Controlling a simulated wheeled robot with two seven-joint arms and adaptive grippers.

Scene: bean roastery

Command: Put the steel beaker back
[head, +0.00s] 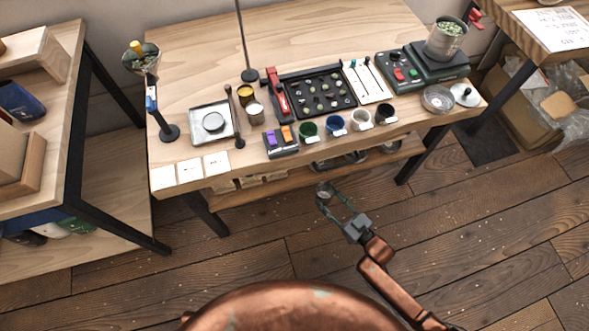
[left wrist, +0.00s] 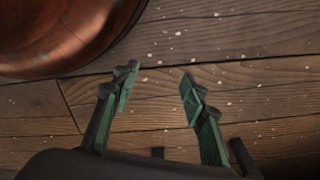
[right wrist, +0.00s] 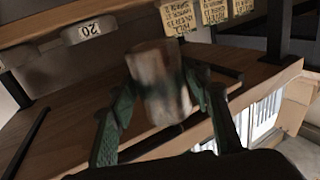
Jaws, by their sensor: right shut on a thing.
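The steel beaker (head: 324,189) is a small grey metal cup, held in front of the workbench's front edge, above the floor. My right gripper (head: 329,199) is shut on it. In the right wrist view the beaker (right wrist: 158,78) stands between the fingers, slightly tilted, its wall blurred with brownish and greenish reflections. My left gripper (left wrist: 158,84) shows only in the left wrist view, open and empty above the plank floor.
A lower shelf (head: 290,180) runs beneath. Another shelf unit stands left. The floor in front is clear.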

